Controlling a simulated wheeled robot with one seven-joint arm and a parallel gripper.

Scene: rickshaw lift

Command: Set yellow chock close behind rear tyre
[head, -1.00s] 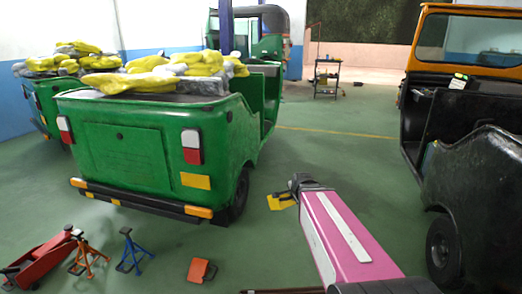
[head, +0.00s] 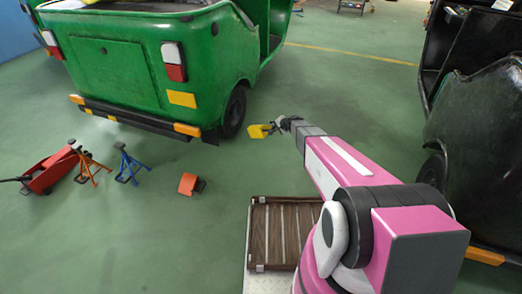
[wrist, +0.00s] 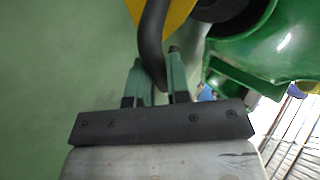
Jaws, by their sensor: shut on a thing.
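The yellow chock (head: 258,131) hangs from my gripper (head: 279,126) just right of the rear tyre (head: 235,112) of the green rickshaw (head: 120,65) in the head view. The two look nearly touching there, but I cannot tell if there is a gap or if the chock rests on the floor. In the wrist view, the green fingers of my gripper (wrist: 155,92) are shut on the chock's black curved handle (wrist: 152,40). Part of the yellow chock (wrist: 175,14) shows at the top edge, beside the dark tyre (wrist: 222,8).
An orange chock-like block (head: 190,184), a blue stand (head: 130,163), an orange stand (head: 88,165) and a red jack (head: 50,172) are on the floor at left. A black rickshaw (head: 480,120) stands at right. Green floor between the vehicles is clear.

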